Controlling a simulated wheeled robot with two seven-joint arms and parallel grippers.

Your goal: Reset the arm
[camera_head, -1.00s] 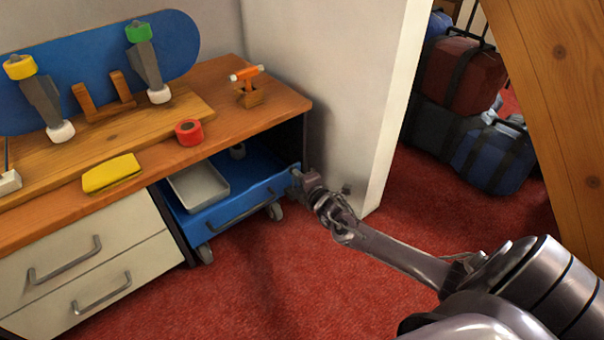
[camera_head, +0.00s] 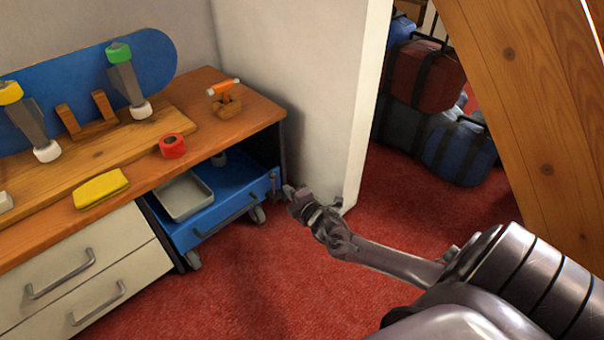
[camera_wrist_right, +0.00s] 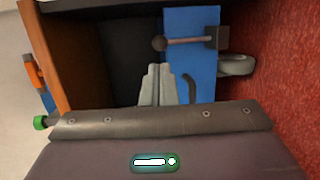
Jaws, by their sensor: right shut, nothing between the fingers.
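My right arm comes in from the lower right in the head view. Its gripper (camera_head: 290,193) is shut and empty, just right of the blue drawer cart (camera_head: 215,207) under the bench. In the right wrist view the shut fingers (camera_wrist_right: 157,84) point toward the cart's blue front (camera_wrist_right: 190,85), with its grey handle beyond them. I cannot tell the exact gap between fingertips and cart. My left gripper is not in view.
The wooden bench (camera_head: 252,118) holds a blue skateboard, a red tape roll (camera_head: 172,146), a yellow cloth (camera_head: 101,189) and an orange-handled tool (camera_head: 226,97). A white wall end (camera_head: 300,110) stands behind my gripper. Red carpet (camera_head: 270,285) is clear in front. Bags (camera_head: 425,75) lie beyond.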

